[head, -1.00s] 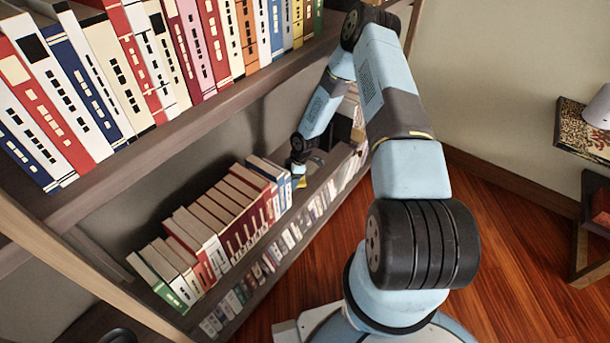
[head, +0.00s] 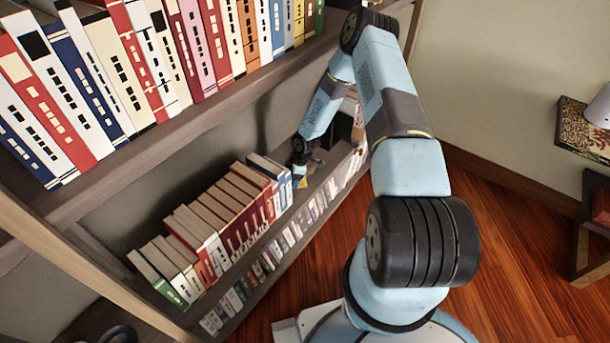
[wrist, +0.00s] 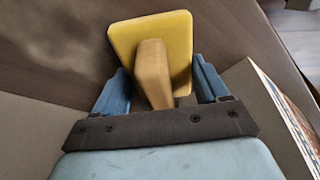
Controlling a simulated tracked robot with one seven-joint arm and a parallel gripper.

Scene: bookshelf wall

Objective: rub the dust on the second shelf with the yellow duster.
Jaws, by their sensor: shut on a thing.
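The yellow duster (wrist: 180,35) has a square yellow pad and a tan handle. My gripper (wrist: 158,72) is shut on its handle, with one blue finger on each side. The pad is beyond the fingertips, over or against the brown shelf board (wrist: 235,30); contact cannot be told. In the head view only a bit of yellow duster (head: 301,183) shows beside my gripper (head: 299,176), low on the second shelf (head: 335,168), just right of the book row.
A row of books (head: 215,220) stands close left of my gripper. A book (wrist: 272,110) is also close on the right in the wrist view. The upper shelf (head: 190,130) with more books is above. A dark object (head: 343,125) stands farther along the second shelf.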

